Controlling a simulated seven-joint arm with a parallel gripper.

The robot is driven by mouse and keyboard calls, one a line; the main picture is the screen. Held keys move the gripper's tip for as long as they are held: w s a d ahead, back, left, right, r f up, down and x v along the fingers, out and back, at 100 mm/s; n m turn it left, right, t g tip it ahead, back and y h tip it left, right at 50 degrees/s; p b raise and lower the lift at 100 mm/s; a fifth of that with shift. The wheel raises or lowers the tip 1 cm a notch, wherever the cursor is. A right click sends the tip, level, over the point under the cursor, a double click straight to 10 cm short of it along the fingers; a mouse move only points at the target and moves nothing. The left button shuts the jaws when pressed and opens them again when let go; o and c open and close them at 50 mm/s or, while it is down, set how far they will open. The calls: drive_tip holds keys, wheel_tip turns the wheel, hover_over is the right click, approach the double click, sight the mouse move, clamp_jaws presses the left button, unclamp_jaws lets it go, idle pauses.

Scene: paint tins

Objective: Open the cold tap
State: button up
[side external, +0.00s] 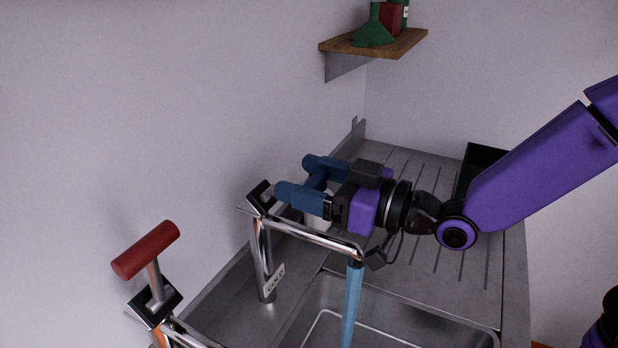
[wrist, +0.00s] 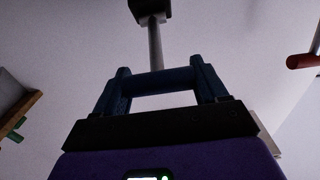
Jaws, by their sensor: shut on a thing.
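The cold tap (side external: 262,255) has a chrome body and spout and a white COLD label. Its dark blue handle bar (side external: 317,181) lies between the two blue fingers of my gripper (side external: 313,183), which is shut on it. In the wrist view the bar (wrist: 160,82) spans between the fingertips, and a grey stem (wrist: 155,45) leads from it to a dark block. A light blue column like running water (side external: 353,305) hangs straight down from the spout's end into the sink. My fingers partly hide the handle in the side view.
A second tap with a red handle (side external: 147,250) stands at the lower left; its handle also shows in the wrist view (wrist: 303,61). The steel sink (side external: 410,305) and ribbed drainboard (side external: 440,185) lie below. A black tray (side external: 482,155) is at the back right. A wall shelf (side external: 400,45) holds green and red items.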

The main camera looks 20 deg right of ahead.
drive_tip(key=shift+d+f, duration=0.1)
drive_tip(key=shift+f, duration=0.25)
drive_tip(key=o, duration=1.4)
drive_tip(key=shift+o, duration=0.2)
drive_tip(key=shift+r, duration=0.15)
drive_tip(key=shift+s+d, duration=0.35)
drive_tip(key=shift+s, duration=0.1)
drive_tip(key=v, duration=0.4)
drive_tip(key=shift+s+d, duration=0.1)
wheel_tip(320, 180, up, 7)
